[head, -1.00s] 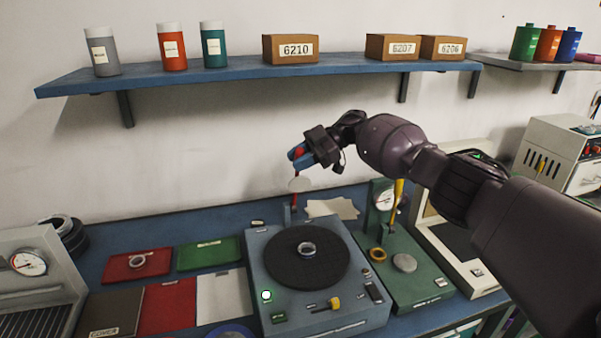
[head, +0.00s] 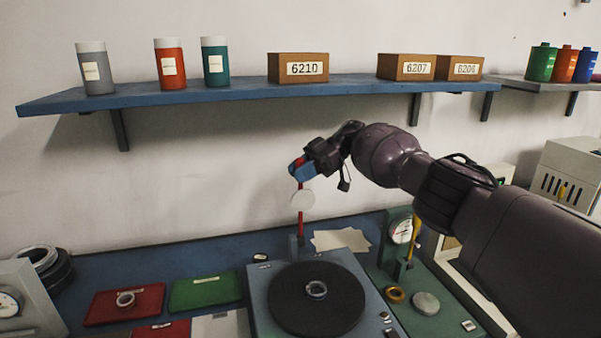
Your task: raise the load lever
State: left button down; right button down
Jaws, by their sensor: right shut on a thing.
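The red load lever (head: 300,225) stands nearly upright at the back of the blue-grey turntable machine (head: 258,290). My right gripper (head: 300,171), with blue fingertips, is shut on the lever's red upper end. The fingers partly hide that end. The machine's dark round platter (head: 345,312) carries a small metal bearing ring (head: 316,289) near its middle. My left gripper is not in view.
A blue shelf (head: 240,93) with bottles and labelled boxes runs above the arm. To the right stands a green device (head: 440,308) with a dial and a yellow lever. Red (head: 100,310) and green (head: 215,290) mats lie left of the machine.

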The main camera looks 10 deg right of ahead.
jog(key=c, duration=1.1)
grip_release()
jog(key=shift+w, duration=0.1)
jog(key=shift+o, duration=0.8)
jog(key=shift+w+f, duration=0.1)
pick_arm(q)
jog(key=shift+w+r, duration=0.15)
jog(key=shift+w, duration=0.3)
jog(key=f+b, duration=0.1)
jog(key=b, duration=0.1)
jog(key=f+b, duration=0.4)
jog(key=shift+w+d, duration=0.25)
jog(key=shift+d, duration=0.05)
pick_arm(e)
jog(key=v, duration=1)
jog(key=shift+d+r, duration=0.3)
jog(key=shift+d, duration=0.05)
